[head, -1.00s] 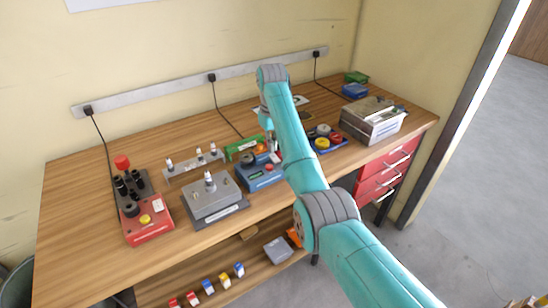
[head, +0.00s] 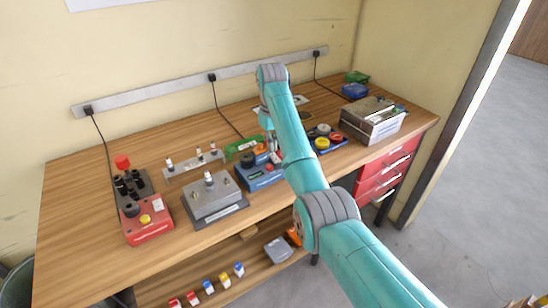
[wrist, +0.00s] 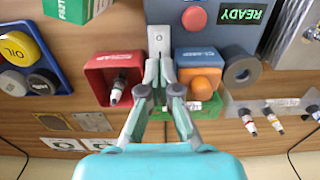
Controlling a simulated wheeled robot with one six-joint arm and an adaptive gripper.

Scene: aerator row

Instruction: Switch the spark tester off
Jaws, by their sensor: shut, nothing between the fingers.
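A blue-grey box (head: 262,177), apparently the spark tester, stands near the middle of the bench. In the wrist view the box (wrist: 228,42) shows a lit green READY display (wrist: 241,14) and a round red button (wrist: 194,18). Beside it is a narrow pale switch plate (wrist: 160,38); its lever position is hard to tell. My gripper (wrist: 164,62) is shut and empty, with its fingertips over the near end of this plate. Whether they touch it is unclear.
A red bin (wrist: 112,65) holding a dark-tipped plug is close left of my fingers. A plug rack (head: 193,167) and a grey block (head: 213,200) stand left of the box. A blue tray (head: 326,147) with coloured caps and a metal case (head: 372,122) are to the right.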

